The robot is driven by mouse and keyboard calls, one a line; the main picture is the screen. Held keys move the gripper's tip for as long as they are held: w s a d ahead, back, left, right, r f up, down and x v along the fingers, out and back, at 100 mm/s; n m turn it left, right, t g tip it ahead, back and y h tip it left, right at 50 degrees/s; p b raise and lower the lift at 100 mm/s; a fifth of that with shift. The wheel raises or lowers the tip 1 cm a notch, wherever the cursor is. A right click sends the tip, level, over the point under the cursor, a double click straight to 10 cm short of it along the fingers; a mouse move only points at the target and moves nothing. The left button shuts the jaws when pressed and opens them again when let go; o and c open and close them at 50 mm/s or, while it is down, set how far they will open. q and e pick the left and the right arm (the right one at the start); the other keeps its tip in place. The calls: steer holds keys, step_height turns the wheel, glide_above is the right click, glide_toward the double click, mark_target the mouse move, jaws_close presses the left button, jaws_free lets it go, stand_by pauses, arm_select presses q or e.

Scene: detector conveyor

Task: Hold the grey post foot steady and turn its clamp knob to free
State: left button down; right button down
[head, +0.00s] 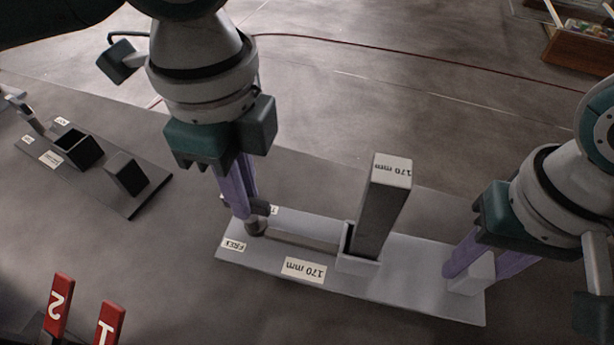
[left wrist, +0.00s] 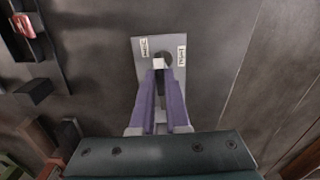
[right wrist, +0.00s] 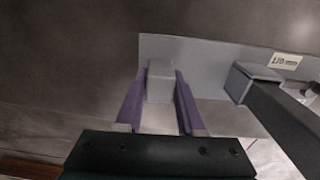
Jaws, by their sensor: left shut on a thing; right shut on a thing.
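The grey post foot (head: 420,285) is a flat plate on the dark surface, with a "170 mm" label at its front edge. A tall grey post (head: 381,215) stands in its socket. The dark clamp knob (head: 256,228) sits at the plate's left end, beside a small label. My left gripper (head: 248,212) points down and is shut on the knob's upper part; the knob (left wrist: 167,58) shows at its fingertips in the left wrist view. My right gripper (head: 475,270) is shut on a light grey block (right wrist: 160,82) at the plate's right end. The fingers partly hide both.
A dark plate (head: 142,202) with two black blocks and labels lies at the left. Red markers numbered 2 (head: 58,305) and 1 (head: 108,325) stand at the lower left. A wooden crate (head: 575,50) is at the far upper right. The surface in front of the foot is clear.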

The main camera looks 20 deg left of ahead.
arm_select(q)
steer(key=c, duration=0.9)
jaws_free()
step_height(320, 180, up, 12)
arm_select(e)
steer(key=shift+c, duration=2.2)
jaws_free()
